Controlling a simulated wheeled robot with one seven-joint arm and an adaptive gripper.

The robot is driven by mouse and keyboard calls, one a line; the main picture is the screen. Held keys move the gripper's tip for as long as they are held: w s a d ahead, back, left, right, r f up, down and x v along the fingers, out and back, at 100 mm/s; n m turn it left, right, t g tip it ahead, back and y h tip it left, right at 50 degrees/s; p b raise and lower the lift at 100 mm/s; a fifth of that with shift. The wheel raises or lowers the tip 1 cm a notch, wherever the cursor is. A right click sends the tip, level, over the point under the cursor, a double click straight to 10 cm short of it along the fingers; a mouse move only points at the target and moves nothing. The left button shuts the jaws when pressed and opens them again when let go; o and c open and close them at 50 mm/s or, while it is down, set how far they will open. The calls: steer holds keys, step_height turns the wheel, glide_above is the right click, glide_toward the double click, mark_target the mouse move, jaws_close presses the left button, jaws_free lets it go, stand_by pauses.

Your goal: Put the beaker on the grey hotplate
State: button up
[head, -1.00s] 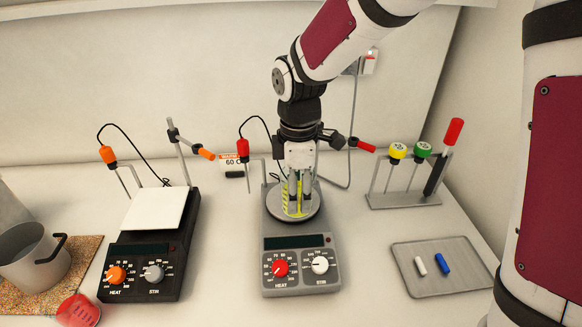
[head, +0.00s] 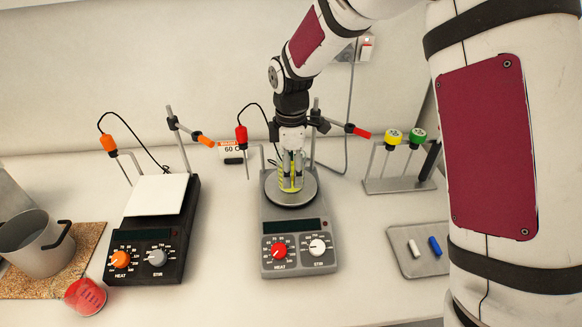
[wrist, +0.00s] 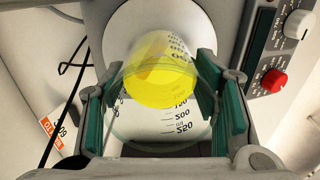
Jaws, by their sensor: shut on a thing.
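The beaker (head: 290,172) is clear glass with yellow liquid. It stands upright over the round plate of the grey hotplate (head: 292,240), and I cannot tell for sure whether its base touches the plate. My gripper (head: 291,160) comes down from above and is shut on the beaker. In the wrist view the green-padded fingers (wrist: 165,105) lie on both sides of the beaker (wrist: 160,85), and its volume marks show. The grey hotplate has a red heat knob and a white stir knob.
A black hotplate (head: 153,245) with a white top stands to the left. A rack (head: 400,185) and a tray (head: 418,262) stand right. Probe stands rise behind the hotplates.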

steer(key=shift+f, duration=0.15)
steer(key=o, duration=1.4)
steer(key=shift+c, duration=0.2)
step_height(320, 180, up, 12)
steer(key=b, duration=0.1)
steer(key=shift+r+b, duration=0.25)
steer(key=shift+b, duration=0.15)
steer(key=s+d+r+m+t, duration=0.2)
steer(key=s+d+r+m, duration=0.3)
steer(key=s+r, duration=0.1)
steer(key=s+d+m+t, duration=0.1)
steer(key=s+d+m, duration=0.3)
steer(key=s, duration=0.6)
steer(key=s+d+m+t, duration=0.2)
steer(key=s+d+m, duration=0.3)
steer(key=s+m, duration=0.4)
steer(key=shift+s+d+r, duration=0.25)
steer(key=shift+s+r, duration=0.1)
